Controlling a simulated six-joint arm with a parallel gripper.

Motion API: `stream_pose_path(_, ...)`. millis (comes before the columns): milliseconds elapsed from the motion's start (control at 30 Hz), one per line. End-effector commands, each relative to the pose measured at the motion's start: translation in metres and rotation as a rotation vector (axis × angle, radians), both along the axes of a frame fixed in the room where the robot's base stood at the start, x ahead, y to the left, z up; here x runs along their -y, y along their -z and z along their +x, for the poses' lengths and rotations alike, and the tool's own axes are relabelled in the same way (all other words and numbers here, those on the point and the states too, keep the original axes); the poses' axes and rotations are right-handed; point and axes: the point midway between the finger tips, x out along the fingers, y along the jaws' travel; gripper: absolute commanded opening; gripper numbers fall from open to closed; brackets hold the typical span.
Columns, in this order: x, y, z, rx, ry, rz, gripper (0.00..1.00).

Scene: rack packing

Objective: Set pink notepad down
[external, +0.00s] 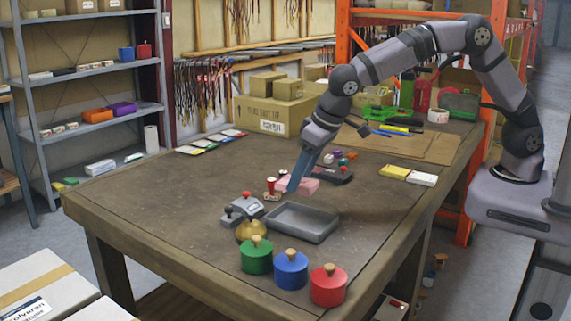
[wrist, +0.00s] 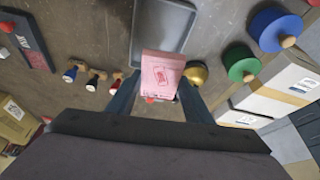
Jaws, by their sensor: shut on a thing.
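The pink notepad (wrist: 162,75) is between the fingers of my gripper (wrist: 160,98) in the wrist view, and the fingers are shut on it. In the external view my gripper (external: 296,184) is low over the table, with the pink notepad (external: 308,186) partly hidden at its tip. I cannot tell whether the notepad touches the table. The grey tray (external: 302,238) lies empty in front of the gripper in the external view. It shows just beyond the notepad in the wrist view (wrist: 139,30).
Green (external: 257,258), blue (external: 291,271) and red (external: 328,286) pots stand along the near edge beside a gold dome (external: 250,231). A grey block with a red knob (external: 242,207) is left of the tray. Small stamps (wrist: 94,80) stand near the gripper.

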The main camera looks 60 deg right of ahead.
Motion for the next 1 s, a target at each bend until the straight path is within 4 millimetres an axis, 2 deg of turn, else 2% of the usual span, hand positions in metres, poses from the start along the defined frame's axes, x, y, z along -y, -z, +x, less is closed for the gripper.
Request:
stream_pose_path(200,0.011,0.003,-0.007,0.000,0.086,0.001,0.23)
stream_pose_path(467,0.012,0.006,-0.007,0.000,0.112,0.000,0.23)
stream_pose_path(800,0.012,0.053,-0.008,-0.003,0.110,-0.002,0.23)
stream_pose_path(1000,0.012,0.066,-0.007,0.000,0.110,0.000,0.23)
